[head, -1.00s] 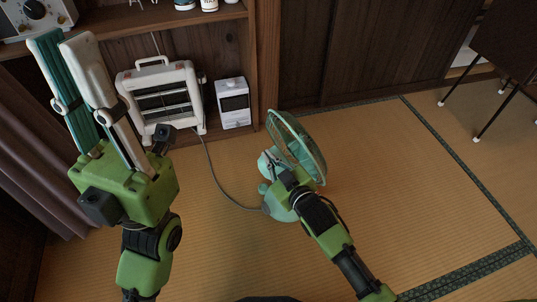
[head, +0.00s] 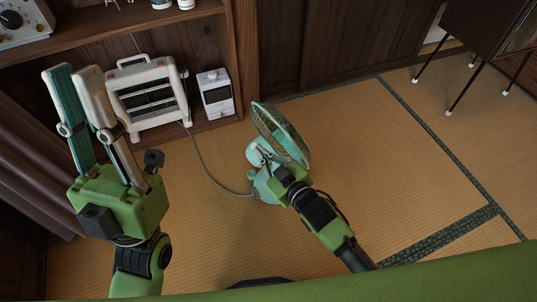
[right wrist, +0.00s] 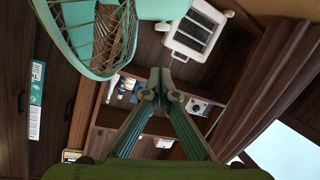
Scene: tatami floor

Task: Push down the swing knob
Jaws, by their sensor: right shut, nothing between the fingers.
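A mint-green fan (head: 281,136) stands on the tatami floor, its cage facing up and right in the head view. Its cage (right wrist: 98,35) and part of its housing (right wrist: 160,9) show at the top of the right wrist view. My right gripper (head: 262,152) is at the back of the fan, over its housing and base. In the right wrist view its fingertips (right wrist: 159,76) meet, with nothing between them. I cannot make out the swing knob, or whether the fingers touch the fan. My left gripper (head: 73,70) is raised at the left, fingers apart and empty.
A white heater (head: 150,92) and a small white box (head: 216,93) stand by the wooden shelf (head: 244,50) behind the fan. A grey cord (head: 205,165) runs to the fan's base. A dark thin-legged cabinet (head: 485,30) is at upper right. The mat right of the fan is clear.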

